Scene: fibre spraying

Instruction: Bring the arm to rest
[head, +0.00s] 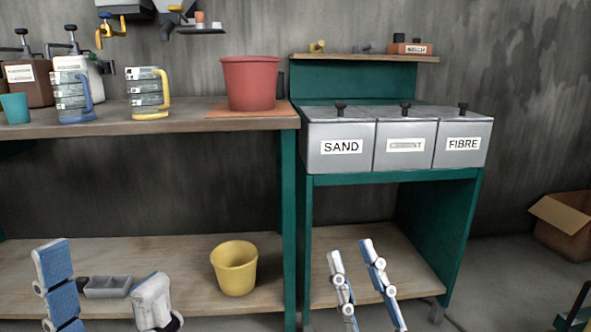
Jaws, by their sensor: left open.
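My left gripper (104,268) is at the bottom left of the head view. Its two blue and white fingers stand wide apart and it is open. A grey divided tray on the lower shelf shows behind the gap between them. My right gripper (351,254) is at the bottom middle, in front of the lower shelf under the bins. Its two slim fingers point up, with a narrow empty gap between them. Both arms are cut off by the lower edge of the view.
A bench (200,121) carries a red bucket (250,84), several jugs and bottles. Bins labelled SAND (341,162), cement (389,162) and FIBRE (448,161) stand to its right. A yellow bucket (234,272) is on the lower shelf. An open cardboard box (562,228) is far right.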

